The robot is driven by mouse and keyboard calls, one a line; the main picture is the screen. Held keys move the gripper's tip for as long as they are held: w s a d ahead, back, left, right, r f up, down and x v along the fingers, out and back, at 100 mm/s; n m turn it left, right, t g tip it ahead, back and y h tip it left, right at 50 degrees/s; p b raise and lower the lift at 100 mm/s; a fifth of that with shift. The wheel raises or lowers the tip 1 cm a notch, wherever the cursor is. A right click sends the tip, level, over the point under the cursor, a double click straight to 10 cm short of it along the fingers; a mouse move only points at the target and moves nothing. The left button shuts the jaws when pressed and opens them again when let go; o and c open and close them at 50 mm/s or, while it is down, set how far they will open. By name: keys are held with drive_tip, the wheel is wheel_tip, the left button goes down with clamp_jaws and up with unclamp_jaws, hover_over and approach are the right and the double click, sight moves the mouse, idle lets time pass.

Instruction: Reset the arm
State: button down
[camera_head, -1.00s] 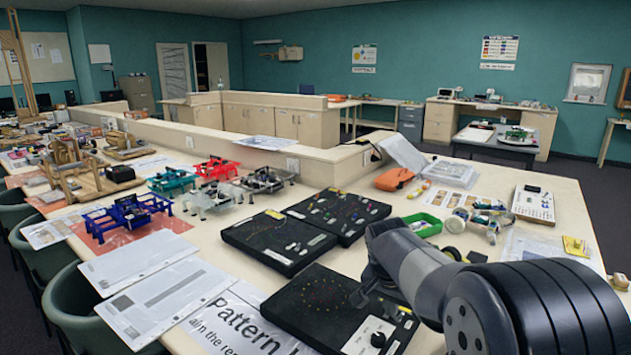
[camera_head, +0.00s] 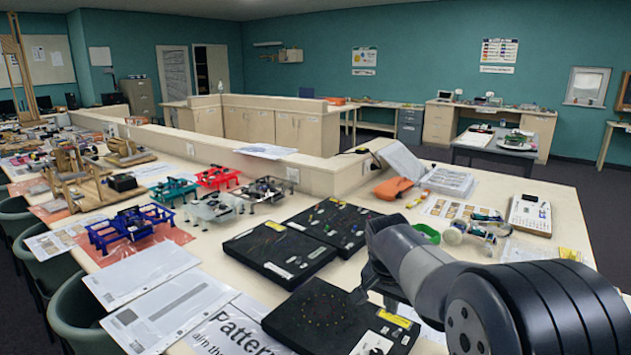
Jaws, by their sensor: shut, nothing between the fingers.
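My arm reaches in from the lower right of the head view, its grey links bent over the table. My gripper (camera_head: 361,297) is at the arm's far end, low over the right part of the nearest black board (camera_head: 300,318). It is shut and holds nothing. The fingertips are small and dark against the board, and I cannot tell whether they touch it. The arm's links hide part of the table behind them.
Two more black boards (camera_head: 279,250) (camera_head: 335,219) lie behind the nearest one. A green tray (camera_head: 427,233) and an orange case (camera_head: 393,188) are beyond the arm. Papers (camera_head: 140,268) and coloured frames (camera_head: 129,228) cover the left. A low partition (camera_head: 338,172) runs behind.

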sight(384, 326)
drive_tip(key=f+b, duration=0.4)
drive_tip(key=f, duration=0.1)
drive_tip(key=shift+s+d+f, duration=0.1)
drive_tip(key=shift+d+f, duration=0.1)
drive_tip(key=shift+f, duration=0.15)
drive_tip(key=shift+w+a+r+p, duration=0.55)
drive_tip(key=shift+a+r+p, duration=0.2)
drive_tip(key=shift+r+p, duration=0.05)
wheel_tip(384, 326, up, 8)
drive_tip(key=p, duration=0.5)
drive_tip(key=shift+f, duration=0.25)
